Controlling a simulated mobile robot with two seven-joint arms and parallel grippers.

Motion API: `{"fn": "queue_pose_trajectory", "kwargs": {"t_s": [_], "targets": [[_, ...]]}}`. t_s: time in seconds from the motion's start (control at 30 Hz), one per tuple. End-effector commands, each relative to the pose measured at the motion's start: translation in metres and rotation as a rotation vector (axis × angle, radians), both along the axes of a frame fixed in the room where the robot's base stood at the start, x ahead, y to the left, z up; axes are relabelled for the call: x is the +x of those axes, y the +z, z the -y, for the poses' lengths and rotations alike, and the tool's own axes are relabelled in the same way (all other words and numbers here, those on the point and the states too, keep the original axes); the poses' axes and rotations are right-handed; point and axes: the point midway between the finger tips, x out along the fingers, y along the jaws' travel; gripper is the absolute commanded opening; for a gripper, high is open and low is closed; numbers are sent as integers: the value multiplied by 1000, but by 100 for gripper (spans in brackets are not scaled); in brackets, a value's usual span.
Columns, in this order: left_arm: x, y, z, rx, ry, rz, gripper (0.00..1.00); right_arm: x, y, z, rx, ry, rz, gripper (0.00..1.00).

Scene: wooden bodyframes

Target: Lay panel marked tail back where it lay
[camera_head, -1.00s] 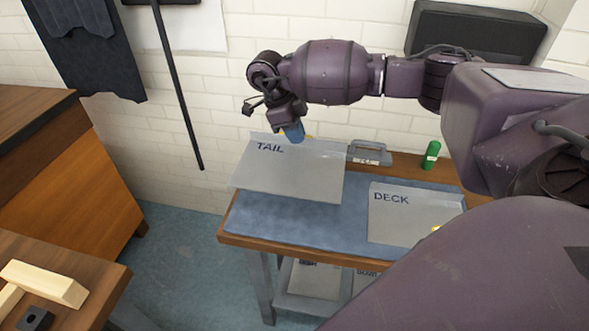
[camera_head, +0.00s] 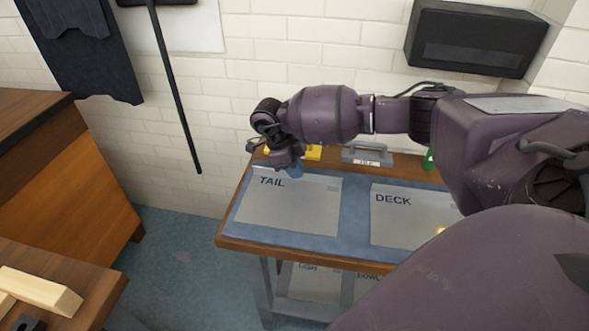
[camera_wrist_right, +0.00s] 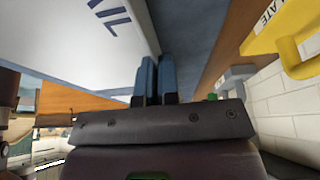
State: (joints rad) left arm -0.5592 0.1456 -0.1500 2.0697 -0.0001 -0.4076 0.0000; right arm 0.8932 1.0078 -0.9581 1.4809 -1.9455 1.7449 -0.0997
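The grey panel marked TAIL (camera_head: 290,205) lies about flat over the left part of the blue mat (camera_head: 355,215) on the bench. My right gripper (camera_head: 294,170) is at its back edge, fingers pointing down. In the right wrist view, the two blue fingers (camera_wrist_right: 157,80) are close together at the edge of the TAIL panel (camera_wrist_right: 75,35), and they appear shut on that edge. The grip itself is partly hidden. My left gripper is not in view.
The panel marked DECK (camera_head: 405,215) lies to the right on the mat, partly behind my arm. A grey handled tool (camera_head: 366,155) and a yellow object (camera_head: 313,152) are at the back. More panels (camera_head: 315,283) are on the shelf below. Blue mat shows between the two panels.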

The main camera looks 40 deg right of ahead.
Motion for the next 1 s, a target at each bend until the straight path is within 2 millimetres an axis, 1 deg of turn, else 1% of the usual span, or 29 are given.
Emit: {"fn": "queue_pose_trajectory", "kwargs": {"t_s": [0.2,0.4,0.67,0.77,0.87,1.0], "targets": [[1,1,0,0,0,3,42,0,1,0,1,0,2,0],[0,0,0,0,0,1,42,0,0,0,1,0,1,28],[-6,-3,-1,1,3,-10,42,0,2,-1,1,0,2,28],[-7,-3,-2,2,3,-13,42,2,6,-2,1,0,3,28],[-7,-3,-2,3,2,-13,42,6,17,-5,2,1,5,28],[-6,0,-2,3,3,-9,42,13,41,-11,2,1,6,28]]}}
